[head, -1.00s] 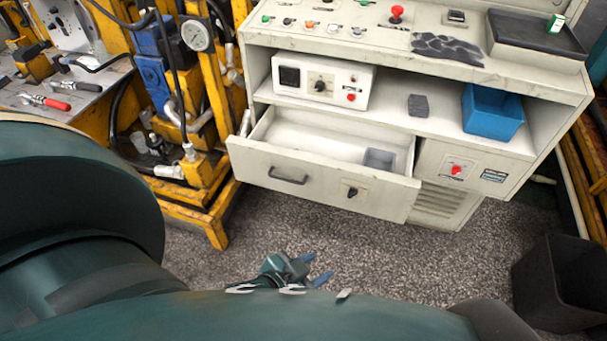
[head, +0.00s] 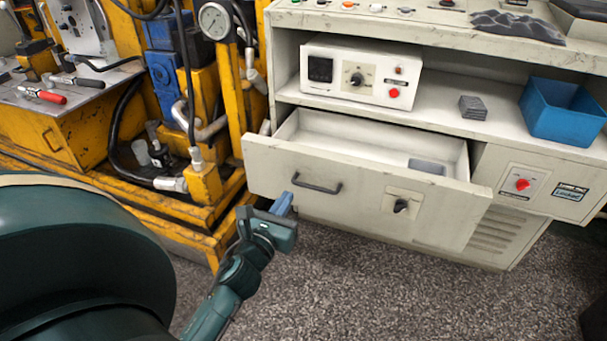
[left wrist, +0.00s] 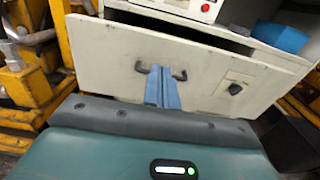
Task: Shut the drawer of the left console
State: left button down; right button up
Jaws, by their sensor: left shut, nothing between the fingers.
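The left console's drawer (head: 350,192) is pulled out, with its off-white front facing me. Its dark bar handle (head: 316,185) is on the left half of the front and a black knob (head: 401,206) is to the right. A grey block (head: 426,167) lies inside the drawer. My left gripper (head: 284,203) is shut and empty, just in front of the drawer face, left of and slightly below the handle. My right gripper is not in view.
Above the drawer, an open shelf holds a control box (head: 360,72), a small grey block (head: 473,107) and a blue bin (head: 562,110). A yellow hydraulic frame (head: 215,190) stands close on the left. The speckled floor (head: 400,290) in front is clear.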

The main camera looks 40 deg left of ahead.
aim_at(312, 157)
pick_arm(q)
jog(key=b+x, duration=0.1)
jog(key=x, duration=1.2)
jog(key=shift+d+r, duration=0.1)
jog(key=shift+w, duration=0.45)
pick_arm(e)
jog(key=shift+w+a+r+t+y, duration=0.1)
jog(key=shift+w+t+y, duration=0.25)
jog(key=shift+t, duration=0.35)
